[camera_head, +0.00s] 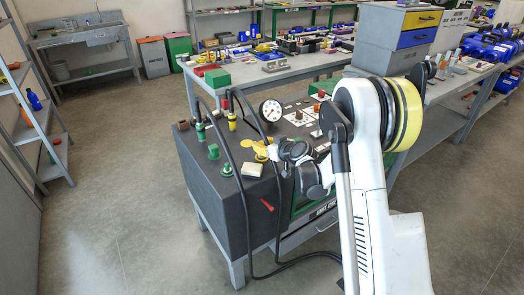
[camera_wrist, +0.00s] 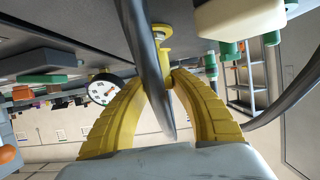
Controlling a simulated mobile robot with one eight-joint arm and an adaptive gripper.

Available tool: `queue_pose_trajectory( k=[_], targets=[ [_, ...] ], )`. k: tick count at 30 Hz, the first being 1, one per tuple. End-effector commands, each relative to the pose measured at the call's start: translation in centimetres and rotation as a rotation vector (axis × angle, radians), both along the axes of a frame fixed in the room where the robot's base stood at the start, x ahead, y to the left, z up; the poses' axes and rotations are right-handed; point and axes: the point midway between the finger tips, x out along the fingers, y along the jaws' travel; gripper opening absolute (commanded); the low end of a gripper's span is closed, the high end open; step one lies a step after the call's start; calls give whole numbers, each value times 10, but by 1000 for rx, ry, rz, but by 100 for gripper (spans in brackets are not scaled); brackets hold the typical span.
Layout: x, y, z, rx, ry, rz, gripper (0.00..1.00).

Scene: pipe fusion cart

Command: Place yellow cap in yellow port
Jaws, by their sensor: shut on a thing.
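My gripper (camera_head: 264,148) is over the top of the dark cart, seen small and partly hidden by my arm in the head view. In the wrist view its two curved yellow fingers (camera_wrist: 162,78) close around a small yellow piece, which looks like the yellow cap (camera_wrist: 164,36). A black cable crosses in front of the fingers and hides part of the grip. A yellow fitting (camera_head: 232,120) stands upright at the cart's back edge with a black cable at its top. I cannot clearly make out an empty yellow port; cap and fingers share the same yellow.
The cart (camera_head: 222,195) carries a green cable fitting (camera_head: 199,126), green caps (camera_head: 213,151), a pale block (camera_head: 252,169) and a round gauge (camera_head: 271,110). Black cables loop over its front, close to my gripper. A workbench (camera_head: 300,72) stands behind; open floor lies left.

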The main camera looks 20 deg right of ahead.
Motion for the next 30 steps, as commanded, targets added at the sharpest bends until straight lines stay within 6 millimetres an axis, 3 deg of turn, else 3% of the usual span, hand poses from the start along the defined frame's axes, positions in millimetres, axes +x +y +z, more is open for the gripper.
queue_pose_trajectory(
  k=[2,13,14,15,26,30],
  targets=[
    [0,0,-14,0,0,0,13],
    [0,0,-15,0,0,0,13],
    [0,0,-15,0,0,0,38],
    [0,0,-14,0,0,0,49],
    [0,0,-11,0,0,0,49],
    [-17,-6,-2,-1,1,-1,49]
  ],
)
